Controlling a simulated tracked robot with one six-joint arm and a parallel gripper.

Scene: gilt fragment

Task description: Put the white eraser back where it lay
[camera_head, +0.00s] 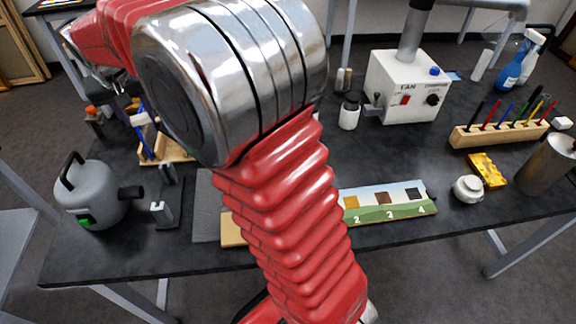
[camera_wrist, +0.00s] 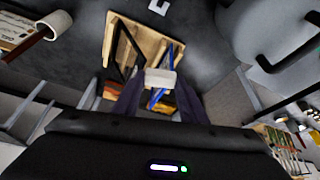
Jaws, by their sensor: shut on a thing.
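The white eraser (camera_wrist: 160,78) is a small pale block held between the two dark fingers of my gripper (camera_wrist: 159,88) in the wrist view. My gripper is shut on it. In the head view my gripper (camera_head: 136,112) is at the left, with the eraser (camera_head: 141,119) showing small and pale over the tray (camera_head: 173,152). My red arm hides the middle of the bench.
A grey kettle-like pot (camera_head: 92,196) and a small dark stand (camera_head: 168,205) are near the left front. A numbered board (camera_head: 388,203) lies at the front.

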